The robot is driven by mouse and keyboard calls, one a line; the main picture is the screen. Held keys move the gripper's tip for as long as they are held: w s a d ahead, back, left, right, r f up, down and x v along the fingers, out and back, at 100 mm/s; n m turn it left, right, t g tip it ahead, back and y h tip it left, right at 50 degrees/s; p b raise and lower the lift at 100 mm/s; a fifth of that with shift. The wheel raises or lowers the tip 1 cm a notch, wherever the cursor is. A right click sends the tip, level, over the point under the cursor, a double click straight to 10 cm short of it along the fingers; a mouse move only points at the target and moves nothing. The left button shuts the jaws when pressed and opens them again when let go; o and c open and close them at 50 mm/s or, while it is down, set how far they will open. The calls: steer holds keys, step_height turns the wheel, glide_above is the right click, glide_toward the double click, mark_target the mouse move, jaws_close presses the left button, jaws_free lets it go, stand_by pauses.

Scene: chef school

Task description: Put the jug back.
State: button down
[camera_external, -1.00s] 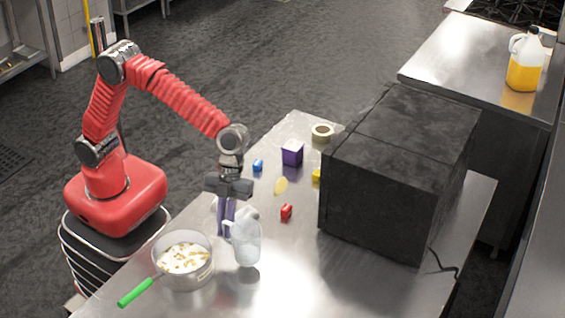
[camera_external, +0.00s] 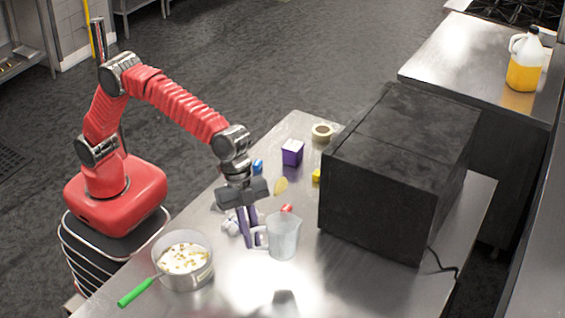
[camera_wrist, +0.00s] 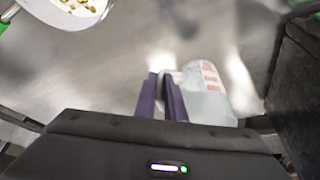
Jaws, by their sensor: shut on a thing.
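The jug (camera_external: 284,238) is a clear, whitish measuring jug, upright at the middle of the steel table, left of the black box. In the wrist view the jug (camera_wrist: 208,92) shows red markings on its side. My gripper (camera_external: 250,240) points down at the jug's left side. Its purple fingers are shut on the jug's handle; they also show in the wrist view (camera_wrist: 161,98). I cannot tell whether the jug's base touches the table.
A pot of white food (camera_external: 184,262) with a green handle stands front left. A black oven-like box (camera_external: 385,185) stands close on the right. Behind are a red item (camera_external: 287,208), purple box (camera_external: 292,153), tape roll (camera_external: 322,132) and small items. The front table is clear.

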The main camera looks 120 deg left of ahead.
steer(key=shift+w+d+r+n, duration=0.25)
steer(key=shift+w+r+n, duration=0.15)
steer(key=shift+w, duration=0.05)
steer(key=shift+f, duration=0.1)
steer(key=shift+f, duration=3.05)
steer(key=shift+f, duration=1.9)
steer(key=c, duration=1.8)
jaws_free()
steer(key=shift+f, duration=0.1)
steer(key=shift+c, duration=0.2)
